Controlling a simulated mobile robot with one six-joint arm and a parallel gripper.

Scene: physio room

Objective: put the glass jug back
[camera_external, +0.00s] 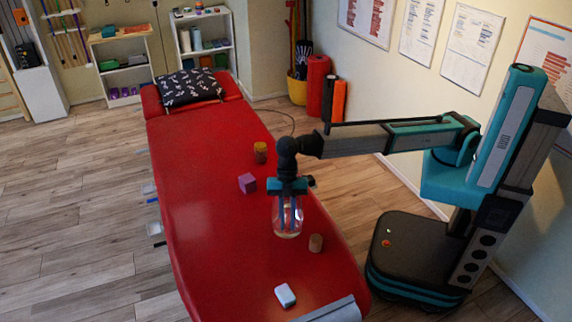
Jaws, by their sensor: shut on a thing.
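The glass jug (287,222) is a clear vessel over the red treatment table (188,205), right of the table's middle. My gripper (287,203) points straight down at it, and its blue fingers are shut on the jug. The fingers show against or through the clear glass, so their exact hold on it is hard to see. I cannot tell whether the jug's base touches the table or is slightly above it.
Near the jug are a purple cube (247,183), an amber jar (261,152) and a brown cork-like cylinder (316,242). A pale blue-white block (285,295) lies nearer the front. A patterned pillow (189,87) lies at the far end. The table's left side is clear.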

